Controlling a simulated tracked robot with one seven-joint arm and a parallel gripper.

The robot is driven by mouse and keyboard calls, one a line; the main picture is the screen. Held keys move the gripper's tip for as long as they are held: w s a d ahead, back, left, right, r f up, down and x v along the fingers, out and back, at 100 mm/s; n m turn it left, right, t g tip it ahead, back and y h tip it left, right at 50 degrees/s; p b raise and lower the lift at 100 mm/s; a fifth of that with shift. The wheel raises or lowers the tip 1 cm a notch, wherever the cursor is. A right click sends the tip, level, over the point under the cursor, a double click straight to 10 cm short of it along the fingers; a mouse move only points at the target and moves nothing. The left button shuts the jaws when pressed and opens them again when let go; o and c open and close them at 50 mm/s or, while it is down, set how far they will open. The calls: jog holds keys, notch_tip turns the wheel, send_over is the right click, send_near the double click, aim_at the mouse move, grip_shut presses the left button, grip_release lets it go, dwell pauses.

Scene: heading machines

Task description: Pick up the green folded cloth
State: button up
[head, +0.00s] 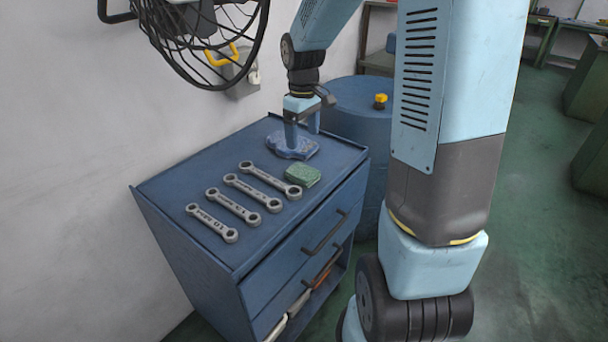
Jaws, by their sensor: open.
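The green folded cloth (302,176) lies on the blue cabinet top, near its right front edge. It sits just beside the ring end of the nearest wrench. My gripper (302,134) is open and points down behind the green cloth, apart from it. Its fingers are over a crumpled blue cloth (292,150). I cannot tell whether the fingertips touch that blue cloth.
Several grey wrenches (238,207) lie side by side on the cabinet top (165,187), left of the green cloth. A blue drum (350,128) stands behind the cabinet. A black wire fan cage (205,40) hangs at the upper left by the wall.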

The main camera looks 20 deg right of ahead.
send_over(302, 170)
jog(key=f, duration=0.7)
jog(key=shift+s, duration=0.3)
jog(key=shift+w+f, duration=0.15)
jog(key=shift+f, duration=1.1)
jog(key=shift+w+f, duration=0.1)
jog(key=shift+f, duration=1.15)
jog(key=shift+c, duration=0.2)
jog(key=c, duration=0.8)
